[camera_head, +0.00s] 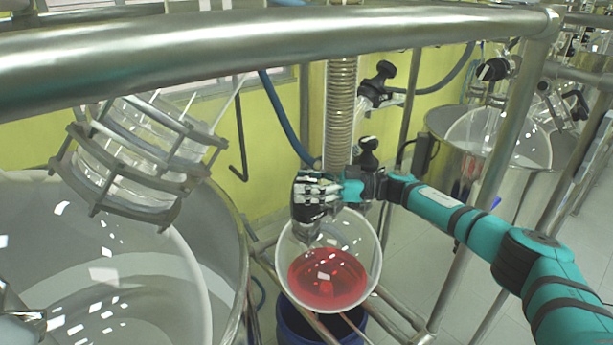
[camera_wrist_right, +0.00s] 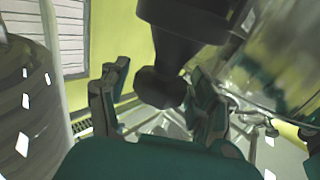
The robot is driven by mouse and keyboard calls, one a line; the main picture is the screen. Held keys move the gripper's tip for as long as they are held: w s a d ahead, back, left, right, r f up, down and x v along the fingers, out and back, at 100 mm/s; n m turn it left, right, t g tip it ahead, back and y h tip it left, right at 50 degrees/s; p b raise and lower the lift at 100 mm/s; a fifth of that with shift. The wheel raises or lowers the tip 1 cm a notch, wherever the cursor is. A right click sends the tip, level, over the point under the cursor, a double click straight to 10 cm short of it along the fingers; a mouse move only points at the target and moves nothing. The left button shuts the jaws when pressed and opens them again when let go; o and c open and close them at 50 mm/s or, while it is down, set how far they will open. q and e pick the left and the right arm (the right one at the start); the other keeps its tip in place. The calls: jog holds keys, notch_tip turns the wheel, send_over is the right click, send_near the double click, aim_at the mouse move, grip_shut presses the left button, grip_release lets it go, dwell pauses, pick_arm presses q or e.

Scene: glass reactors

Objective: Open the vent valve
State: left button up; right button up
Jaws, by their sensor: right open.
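My right gripper (camera_head: 322,190) reaches in from the right, above the glass vessel with red liquid (camera_head: 328,275), at the dark fitting on the vessel's neck. In the right wrist view its two dark fingers (camera_wrist_right: 158,108) stand apart. A black knob (camera_wrist_right: 163,86) hangs between them from a thick dark body (camera_wrist_right: 185,22); I cannot tell whether a finger touches it. In the head view, a black knob (camera_head: 368,144) shows just behind my wrist, and another black valve knob (camera_head: 385,70) is higher up. I cannot tell which is the vent valve. My left gripper is not in view.
A thick steel rail (camera_head: 280,48) crosses the top, with a slanting post (camera_head: 490,180) at right. A caged glass part (camera_head: 140,160) and a large vessel (camera_head: 225,225) fill the left. A ribbed column (camera_head: 341,110) and blue hose (camera_head: 280,115) stand behind my gripper.

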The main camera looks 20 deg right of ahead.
jog(key=shift+s+r+m+t+h+p, duration=0.1)
jog(key=shift+r+m+t+h+p, duration=0.3)
jog(key=shift+p, duration=0.6)
jog(key=shift+s+f+m+t+h+p, duration=0.1)
jog(key=shift+m+t+p, duration=0.3)
jog(key=shift+t+p, duration=0.45)
jog(key=shift+f+m+t+h, duration=0.25)
jog(key=shift+m+h, duration=0.05)
jog(key=shift+m, duration=0.1)
jog(key=shift+a+m+t+h, duration=0.1)
jog(key=shift+m+t+h, duration=0.3)
jog(key=shift+t, duration=0.2)
jog(key=shift+m+t+h, duration=0.6)
jog(key=shift+t, duration=0.2)
jog(key=shift+w, duration=0.1)
jog(key=shift+c, duration=0.3)
